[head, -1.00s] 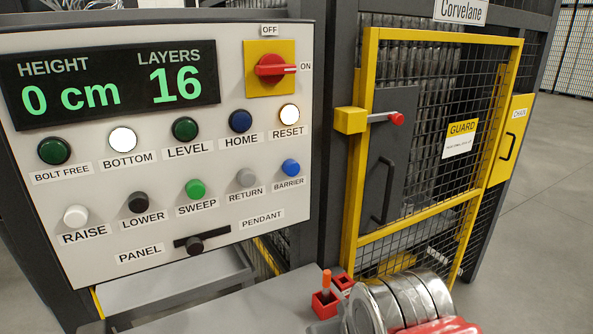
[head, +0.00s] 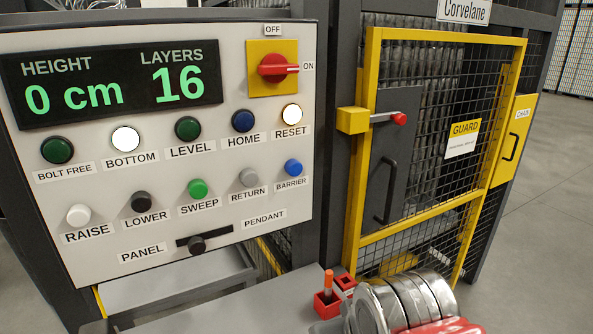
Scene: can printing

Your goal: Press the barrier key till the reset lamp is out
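The blue barrier key (head: 293,167) is at the right end of the lower row on the white control panel (head: 260,215), above its BARRIER label. The reset lamp (head: 292,113) shows bright white above its RESET label, so it is lit. The bottom lamp (head: 125,139) is also lit white. The level lamp (head: 187,128), bolt free lamp (head: 57,150) and home lamp (head: 243,121) look dark. The display (head: 115,82) reads height 0 cm and layers 16. My gripper is not in view, and nothing touches the barrier key.
A red rotary switch (head: 274,68) on a yellow plate points to ON. A yellow-framed mesh guard door (head: 372,75) stands shut to the right, with a red-tipped latch lever (head: 399,118). A red holder (head: 326,303) with an orange-tipped item sits on the grey surface below. Floor at right is clear.

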